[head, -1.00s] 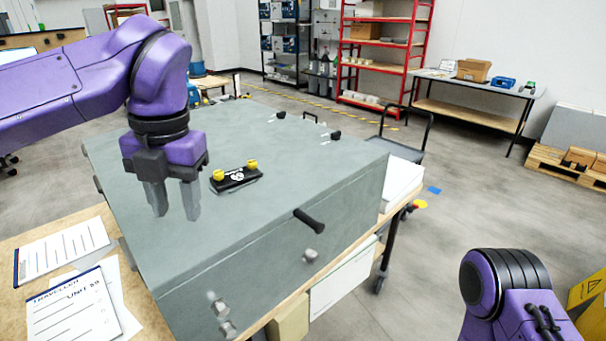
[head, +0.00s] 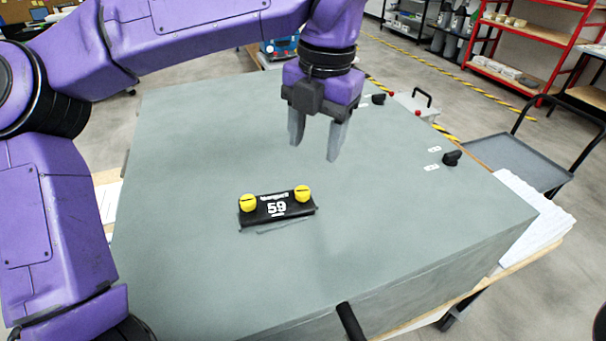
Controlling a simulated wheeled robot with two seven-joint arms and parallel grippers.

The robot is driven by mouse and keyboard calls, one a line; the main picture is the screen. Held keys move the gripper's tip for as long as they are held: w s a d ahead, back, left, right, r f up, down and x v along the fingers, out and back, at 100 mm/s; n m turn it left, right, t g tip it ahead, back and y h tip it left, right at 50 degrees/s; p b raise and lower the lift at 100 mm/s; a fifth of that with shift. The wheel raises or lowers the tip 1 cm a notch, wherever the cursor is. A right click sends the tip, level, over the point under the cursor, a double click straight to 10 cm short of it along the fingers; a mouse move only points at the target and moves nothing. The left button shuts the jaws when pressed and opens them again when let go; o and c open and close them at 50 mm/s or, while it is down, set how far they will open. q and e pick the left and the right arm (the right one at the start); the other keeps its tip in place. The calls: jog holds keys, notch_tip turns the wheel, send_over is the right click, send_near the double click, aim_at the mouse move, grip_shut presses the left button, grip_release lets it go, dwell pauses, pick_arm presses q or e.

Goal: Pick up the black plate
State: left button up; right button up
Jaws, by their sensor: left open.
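The black plate (head: 264,213) lies on the grey top of the analyser cabinet (head: 190,160), near its middle. It carries a white "59" and two yellow knobs, one at each end: the left knob (head: 247,203) and the right knob (head: 302,193). My left gripper (head: 315,150) is open and empty. It points down above the cabinet top, behind and a little to the right of the plate, and does not touch it. My right gripper is not in view; only a dark bit shows at the lower right edge.
A black handle (head: 350,322) sticks out at the cabinet's front edge. Black knobs (head: 452,158) sit on the right side of the top. A grey cart (head: 510,160) and a red shelf (head: 500,55) stand beyond. The top around the plate is clear.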

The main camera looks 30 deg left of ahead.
aim_at(303, 190)
pick_arm(q)
jog(key=f, duration=0.4)
jog(key=shift+s+a, duration=0.15)
jog(key=shift+s, duration=0.1)
jog(key=s, duration=0.2)
jog(key=s+f+p, duration=0.1)
jog(key=shift+a, duration=0.3)
jog(key=shift+s+a+f+p, duration=0.15)
jog(key=shift+s+f+p, duration=0.15)
jog(key=shift+f, duration=0.3)
jog(key=shift+s+a+f+p, duration=0.1)
jog(key=shift+s+f+p, duration=0.1)
jog(key=shift+s+f, duration=0.3)
jog(key=w+f, duration=0.2)
jog(key=w, duration=0.1)
jog(key=w+f, duration=0.1)
jog(key=shift+w, duration=0.35)
jog(key=shift+s+r, duration=0.15)
jog(key=shift+s, duration=0.3)
jog(key=c, duration=0.7)
jog(key=shift+s+d+r, duration=0.1)
jog(key=shift+s+r, duration=0.05)
jog(key=shift+s, duration=0.25)
grip_shut()
jog(key=shift+w, duration=0.3)
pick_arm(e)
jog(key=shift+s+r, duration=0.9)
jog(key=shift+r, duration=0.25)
